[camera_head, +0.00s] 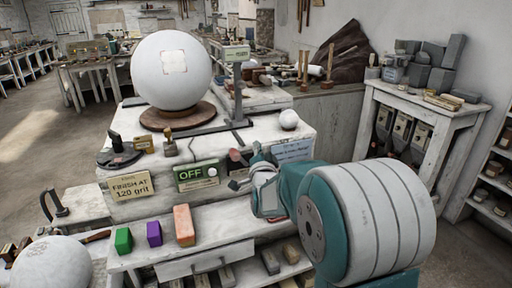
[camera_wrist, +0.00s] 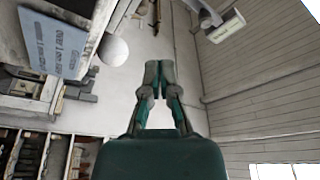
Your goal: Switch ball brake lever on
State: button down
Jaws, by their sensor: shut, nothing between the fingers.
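A large white plaster sphere (camera_head: 171,70) rests on a round wooden base (camera_head: 178,116) on the stone bench. A black lever-like handle (camera_head: 117,142) stands on a dark disc at the bench's left; I cannot tell which part is the brake lever. My gripper (camera_head: 238,180) is in front of the bench, just right of the OFF sign. In the wrist view my gripper (camera_wrist: 159,66) has its fingers together, with nothing between them.
A yellow sign (camera_head: 130,187) reads FINISH AT 120 grit. Green, purple and orange blocks (camera_head: 185,225) stand on the lower shelf. A side table (camera_head: 440,105) stands at right.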

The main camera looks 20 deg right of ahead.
jog(key=s+a+f+n+g+y, duration=0.1)
jog(key=s+a+n+g, duration=0.2)
jog(key=s, duration=0.9)
jog(key=s+a+f+n+g+y, duration=0.1)
jog(key=s+n+g, duration=0.4)
jog(key=s, duration=0.7)
jog(key=s+a+f+n+g+y, duration=0.2)
jog(key=s+a+f+n+g, duration=0.1)
jog(key=s, duration=0.9)
jog(key=a+n+g, duration=0.1)
jog(key=a+g, duration=0.1)
jog(key=g, duration=0.1)
jog(key=shift+s+a+f+n, duration=0.2)
jog(key=shift+s+f+n, duration=0.1)
jog(key=shift+n, duration=0.1)
